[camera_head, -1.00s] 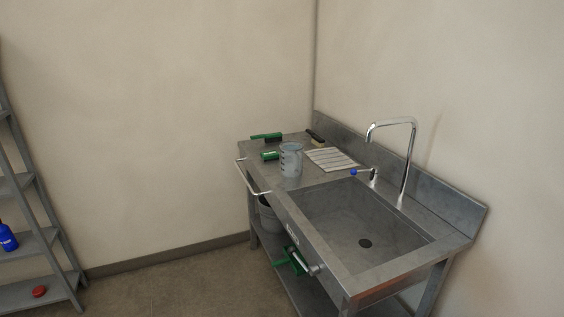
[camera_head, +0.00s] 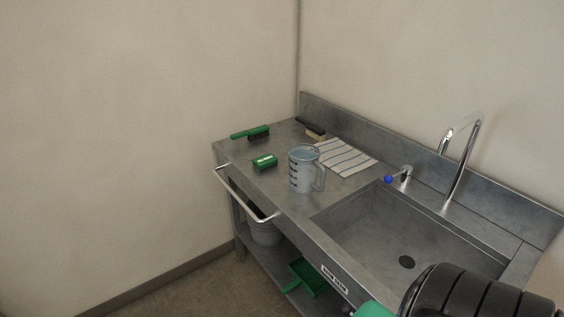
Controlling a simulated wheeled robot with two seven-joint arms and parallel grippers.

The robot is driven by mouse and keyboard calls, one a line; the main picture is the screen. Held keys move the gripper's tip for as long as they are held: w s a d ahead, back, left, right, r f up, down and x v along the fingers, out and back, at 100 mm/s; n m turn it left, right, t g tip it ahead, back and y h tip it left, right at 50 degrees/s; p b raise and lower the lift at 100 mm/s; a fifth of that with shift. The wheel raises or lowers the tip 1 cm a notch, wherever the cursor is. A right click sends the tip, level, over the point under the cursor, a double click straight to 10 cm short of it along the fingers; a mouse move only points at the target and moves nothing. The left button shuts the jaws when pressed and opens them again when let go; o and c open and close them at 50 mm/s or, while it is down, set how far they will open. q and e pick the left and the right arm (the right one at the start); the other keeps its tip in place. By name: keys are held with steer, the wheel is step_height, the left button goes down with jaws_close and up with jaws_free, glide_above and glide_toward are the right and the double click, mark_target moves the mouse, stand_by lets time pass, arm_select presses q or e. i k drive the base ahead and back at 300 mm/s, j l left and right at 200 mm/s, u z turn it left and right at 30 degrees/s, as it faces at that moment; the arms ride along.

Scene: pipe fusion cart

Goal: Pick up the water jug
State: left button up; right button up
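The water jug (camera_head: 303,169) is a clear, bluish measuring jug with dark marks on its side. It stands upright on the metal counter left of the sink, with its handle (camera_head: 319,177) toward the right. A black and green part of my own arm shows at the bottom right, in front of the sink's near corner. No gripper fingers show, and nothing touches the jug.
Around the jug are a green-handled brush (camera_head: 250,132), a green sponge (camera_head: 264,162), a wooden brush (camera_head: 312,130) and a striped cloth (camera_head: 345,157). The sink basin (camera_head: 400,240) and faucet (camera_head: 465,160) are to the right. A rail (camera_head: 240,196) runs along the counter's left end.

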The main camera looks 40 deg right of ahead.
mark_target(304, 164)
steer(key=i, duration=1.65)
steer(key=i+z, duration=0.35)
steer(key=i+j+z, duration=0.1)
steer(key=z, duration=0.3)
steer(key=i+j+z, duration=0.2)
steer(key=z, duration=0.15)
steer(key=i, duration=0.1)
